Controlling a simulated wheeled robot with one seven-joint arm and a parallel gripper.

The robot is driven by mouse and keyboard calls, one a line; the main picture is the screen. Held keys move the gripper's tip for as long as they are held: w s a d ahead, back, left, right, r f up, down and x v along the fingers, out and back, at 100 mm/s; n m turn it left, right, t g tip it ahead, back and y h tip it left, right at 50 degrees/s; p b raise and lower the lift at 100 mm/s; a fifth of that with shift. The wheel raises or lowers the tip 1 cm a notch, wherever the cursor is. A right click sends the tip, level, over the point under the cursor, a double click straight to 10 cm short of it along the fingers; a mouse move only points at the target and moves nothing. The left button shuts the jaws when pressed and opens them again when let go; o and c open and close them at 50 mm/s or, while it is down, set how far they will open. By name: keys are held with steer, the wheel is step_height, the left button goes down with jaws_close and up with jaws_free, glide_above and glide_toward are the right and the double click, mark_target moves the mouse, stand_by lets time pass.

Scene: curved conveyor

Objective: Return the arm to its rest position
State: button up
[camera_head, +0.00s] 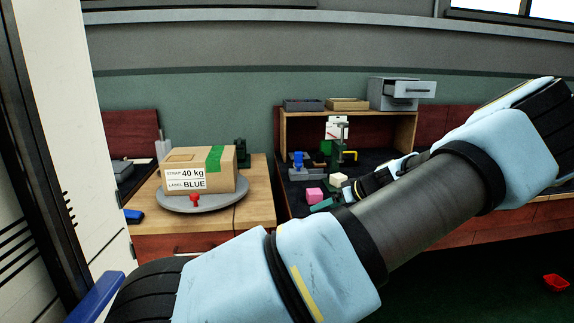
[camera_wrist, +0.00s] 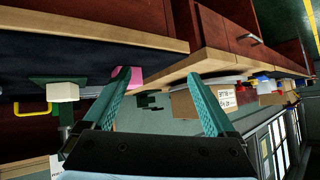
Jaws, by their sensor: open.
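My arm stretches across the head view, from the lower left up to the right edge. My gripper (camera_head: 324,204) shows only in part there, as teal fingers beside the pink block (camera_head: 315,195). In the wrist view, which is turned upside down, the two teal fingers of my gripper (camera_wrist: 163,76) stand apart with nothing between their tips. The pink block (camera_wrist: 136,74) shows partly behind the left finger. I cannot tell whether they touch. The forearm hides part of the dark workbench.
A cardboard box (camera_head: 182,180) marked "40 kg" and "BLUE" sits on a grey round plate (camera_head: 190,204) on the left wooden table. A cream block (camera_head: 339,180), blue and green parts and a shelf (camera_head: 292,122) stand on the bench. A red bin (camera_head: 556,283) lies on the floor.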

steer(key=s+a+m+g+h+p, duration=0.1)
steer(key=s+a+g+h+p, duration=0.2)
steer(key=a, duration=0.4)
steer(key=s+a+g, duration=0.3)
steer(key=s+a, duration=0.3)
steer(key=a, duration=0.1)
steer(key=s+a+r+m+h+p, duration=0.2)
steer(key=s+r+m, duration=0.1)
steer(key=s+r, duration=0.4)
steer(key=s+a+r+m+h+p, duration=0.2)
steer(key=s+r+m, duration=0.1)
steer(key=s+r, duration=0.3)
steer(key=shift+s+a+r+m+t+h, duration=0.3)
steer(key=shift+s+a+r, duration=0.1)
steer(key=shift+s, duration=0.35)
steer(key=shift+c, duration=0.4)
